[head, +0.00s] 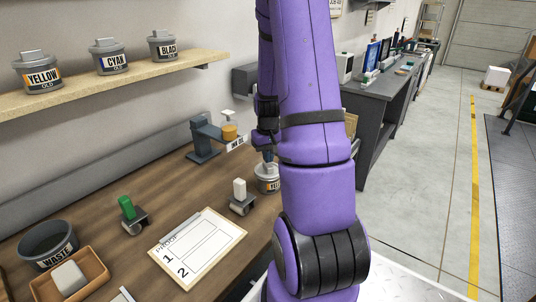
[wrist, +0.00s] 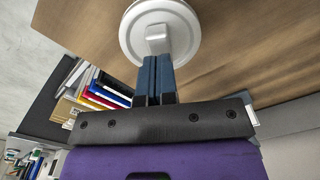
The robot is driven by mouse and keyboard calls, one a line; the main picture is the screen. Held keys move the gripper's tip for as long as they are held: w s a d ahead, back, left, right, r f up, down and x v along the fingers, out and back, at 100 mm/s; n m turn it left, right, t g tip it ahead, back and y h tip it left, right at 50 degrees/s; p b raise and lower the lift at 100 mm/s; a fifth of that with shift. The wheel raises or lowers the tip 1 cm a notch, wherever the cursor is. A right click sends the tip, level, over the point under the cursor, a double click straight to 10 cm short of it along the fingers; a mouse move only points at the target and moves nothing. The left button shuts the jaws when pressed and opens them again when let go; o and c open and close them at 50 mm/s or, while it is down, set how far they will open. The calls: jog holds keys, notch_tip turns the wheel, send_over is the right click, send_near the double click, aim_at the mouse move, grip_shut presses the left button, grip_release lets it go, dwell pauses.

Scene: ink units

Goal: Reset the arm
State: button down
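My arm is purple and stretches down the middle of the head view, hiding part of the bench. My gripper (head: 268,156) points down just above a small grey jar (head: 268,184) with a partly hidden label. In the wrist view my gripper's blue fingers (wrist: 157,62) lie side by side with only a thin line between them. Their tips are close to the knob of a round white lid (wrist: 127,33). I see nothing clearly held between them; whether the tips touch the knob, I cannot tell.
A shelf (head: 110,83) holds three labelled jars. Open floor (head: 420,180) lies right.

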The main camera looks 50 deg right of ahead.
jog(key=shift+f, duration=0.65)
jog(key=shift+r, duration=3.55)
jog(key=shift+r, duration=0.1)
jog(key=a+r+n+t, duration=0.2)
jog(key=a+r+n, duration=0.1)
jog(key=a+r, duration=1.3)
jog(key=s+a+r+n+t, duration=0.1)
jog(key=s+a+r, duration=0.2)
jog(key=s+a, duration=0.3)
jog(key=s+a+r+n+t, duration=0.2)
jog(key=s+a+r, duration=0.1)
jog(key=s+a, duration=0.3)
jog(key=shift+a+r, duration=0.2)
jog(key=shift+a, duration=1)
